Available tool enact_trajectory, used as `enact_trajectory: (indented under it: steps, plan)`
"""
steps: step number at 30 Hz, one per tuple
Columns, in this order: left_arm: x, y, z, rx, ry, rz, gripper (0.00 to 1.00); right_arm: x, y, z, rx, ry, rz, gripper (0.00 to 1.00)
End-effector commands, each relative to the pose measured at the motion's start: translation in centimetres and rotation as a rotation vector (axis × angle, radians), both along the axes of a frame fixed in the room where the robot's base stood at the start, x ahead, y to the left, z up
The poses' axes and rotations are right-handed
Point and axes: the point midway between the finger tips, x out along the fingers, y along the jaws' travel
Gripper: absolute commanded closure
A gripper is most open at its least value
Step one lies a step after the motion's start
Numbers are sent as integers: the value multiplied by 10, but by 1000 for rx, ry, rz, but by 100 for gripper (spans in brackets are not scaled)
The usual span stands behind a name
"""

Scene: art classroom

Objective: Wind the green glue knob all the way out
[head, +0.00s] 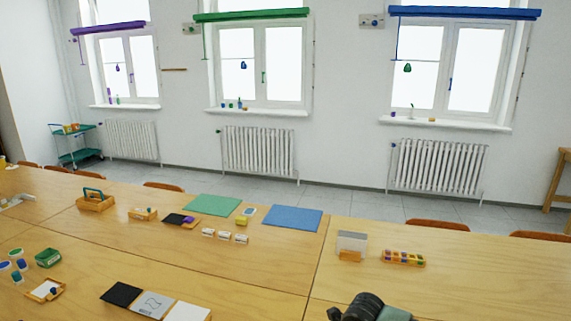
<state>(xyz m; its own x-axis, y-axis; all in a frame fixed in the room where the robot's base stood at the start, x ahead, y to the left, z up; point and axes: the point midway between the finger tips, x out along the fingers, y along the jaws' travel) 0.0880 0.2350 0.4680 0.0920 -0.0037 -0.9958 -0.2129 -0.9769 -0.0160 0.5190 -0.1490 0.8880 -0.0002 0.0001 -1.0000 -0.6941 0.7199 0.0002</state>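I cannot make out a green glue knob for certain. Neither of my grippers can be made out. A dark rounded shape (365,307) with a grey-green block shows at the bottom edge; I cannot tell what it is.
Green (212,205) and blue (293,218) mats lie towards the tables' far edge. An orange caddy (96,201), a card holder (351,243) and a rack of coloured pieces (403,258) stand on the tables. Dark, grey and white sheets (187,312) lie in front. The table's right is clear.

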Motion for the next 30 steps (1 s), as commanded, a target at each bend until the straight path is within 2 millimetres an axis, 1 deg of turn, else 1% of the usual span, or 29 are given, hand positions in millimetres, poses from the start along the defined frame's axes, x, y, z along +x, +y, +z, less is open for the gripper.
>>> enact_trajectory:
  steps: [8, 22, 30]
  plan:
    - [0, 0, -5, 0, 0, 0, 64, 0, 0, -5, 0, 0, 0, 100]
    - [0, 0, 0, 0, 0, 0, 64, 0, 0, 5, 1, -1, 0, 100]
    - [0, 0, 0, 0, 1, 0, 64, 0, 0, 6, 0, 0, 0, 100]
